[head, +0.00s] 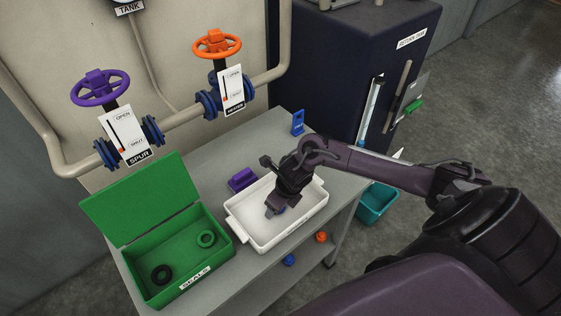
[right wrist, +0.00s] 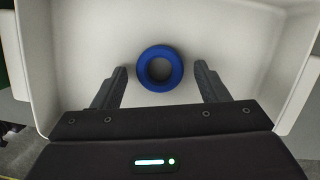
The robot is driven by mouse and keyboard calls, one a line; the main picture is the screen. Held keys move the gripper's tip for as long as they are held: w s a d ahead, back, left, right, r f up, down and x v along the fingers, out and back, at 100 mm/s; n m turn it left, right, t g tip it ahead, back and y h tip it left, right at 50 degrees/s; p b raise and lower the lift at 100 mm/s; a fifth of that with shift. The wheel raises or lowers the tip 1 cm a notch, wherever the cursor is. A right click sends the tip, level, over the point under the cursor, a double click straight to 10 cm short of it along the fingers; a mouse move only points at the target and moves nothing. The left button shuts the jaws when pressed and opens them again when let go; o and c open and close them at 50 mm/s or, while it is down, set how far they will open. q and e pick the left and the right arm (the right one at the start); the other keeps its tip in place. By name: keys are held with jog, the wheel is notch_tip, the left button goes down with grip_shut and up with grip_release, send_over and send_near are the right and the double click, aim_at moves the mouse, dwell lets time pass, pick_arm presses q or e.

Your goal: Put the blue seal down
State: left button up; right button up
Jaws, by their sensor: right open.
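The blue seal (right wrist: 142,82) is a thick ring lying flat on the floor of the white tray, seen in the right wrist view. My right gripper (right wrist: 160,85) is open around it, with a finger on each side and a visible gap to each. In the head view my right gripper (head: 275,211) reaches down into the white tray (head: 262,246) and hides most of the seal. My left gripper is not in view.
A green SEALS box (head: 160,251) with its lid open stands left of the tray, holding a green ring (head: 206,239) and a black ring (head: 161,274). A purple block (head: 242,180) sits behind the tray. Pipes with a purple valve wheel (head: 100,88) and an orange valve wheel (head: 217,43) run behind.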

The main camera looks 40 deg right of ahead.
jog(key=v, duration=1.2)
jog(key=shift+b, duration=0.3)
jog(key=shift+s+d+r, duration=0.1)
